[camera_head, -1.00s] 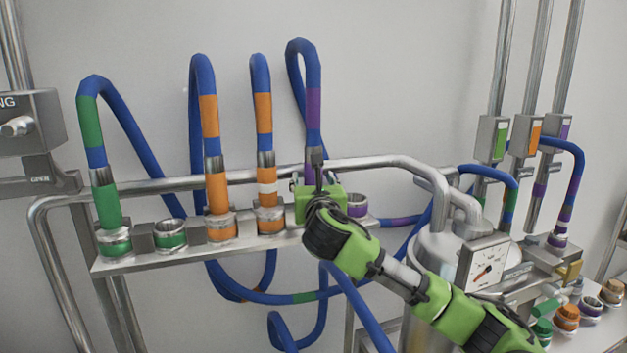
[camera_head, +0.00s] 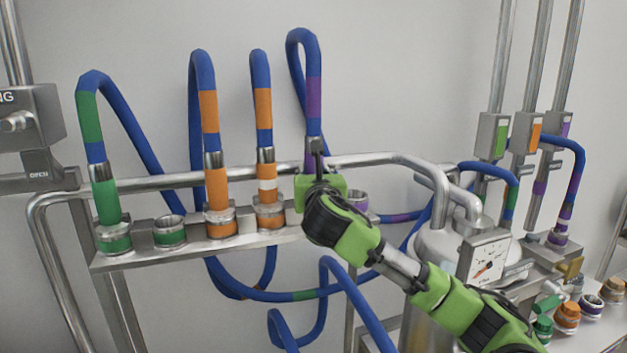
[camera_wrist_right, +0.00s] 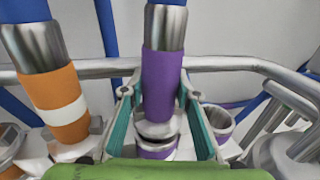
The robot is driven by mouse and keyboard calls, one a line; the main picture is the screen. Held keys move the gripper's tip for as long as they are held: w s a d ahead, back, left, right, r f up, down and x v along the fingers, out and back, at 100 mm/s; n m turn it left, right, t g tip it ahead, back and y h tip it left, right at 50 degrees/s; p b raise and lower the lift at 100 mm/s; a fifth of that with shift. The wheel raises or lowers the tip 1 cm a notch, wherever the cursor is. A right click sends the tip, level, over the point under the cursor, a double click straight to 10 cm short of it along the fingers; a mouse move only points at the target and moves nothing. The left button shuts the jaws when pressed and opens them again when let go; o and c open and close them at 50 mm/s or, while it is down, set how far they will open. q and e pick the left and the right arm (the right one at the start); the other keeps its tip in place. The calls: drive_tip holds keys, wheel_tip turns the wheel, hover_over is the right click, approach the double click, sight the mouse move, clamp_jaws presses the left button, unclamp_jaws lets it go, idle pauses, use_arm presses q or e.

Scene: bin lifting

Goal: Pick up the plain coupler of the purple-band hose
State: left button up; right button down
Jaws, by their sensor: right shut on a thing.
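The plain purple coupler (camera_wrist_right: 162,82), with no white stripe, hangs from the blue hose with a purple band (camera_head: 314,98). My right gripper (camera_head: 320,190) is around this coupler at the right part of the rack. In the wrist view its teal-padded fingers (camera_wrist_right: 158,122) stand on either side of the coupler and are shut on it. The coupler's lower end is just above a purple-ringed socket (camera_wrist_right: 156,153), with a dark gap showing between them. In the head view the gripper hides most of the coupler. My left gripper is not in view.
A white-striped orange coupler (camera_wrist_right: 58,103) stands close on the left. Another open purple-ringed socket (camera_head: 357,202) is on the right. A metal pipe (camera_head: 385,159) runs behind the rack (camera_head: 195,247). A steel tank with a gauge (camera_head: 484,262) stands right. Space above the hoses is clear.

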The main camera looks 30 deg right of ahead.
sight(307, 140)
drive_tip(key=s+a+r+b, duration=0.1)
drive_tip(key=r, duration=0.1)
drive_tip(key=s+a+r, duration=0.1)
drive_tip(key=r, duration=0.2)
drive_tip(key=s+a+r+b, duration=0.1)
drive_tip(key=r, duration=0.1)
drive_tip(key=shift+s+a+r+b, duration=0.2)
drive_tip(key=shift+a+r+b, duration=0.1)
drive_tip(key=shift+a, duration=0.05)
drive_tip(key=s+a+r+b, duration=0.2)
drive_tip(key=s+a+r, duration=0.2)
drive_tip(key=s+a, duration=0.2)
drive_tip(key=shift+s+a+b, duration=0.2)
drive_tip(key=shift+s+b, duration=0.05)
drive_tip(key=shift+b, duration=0.1)
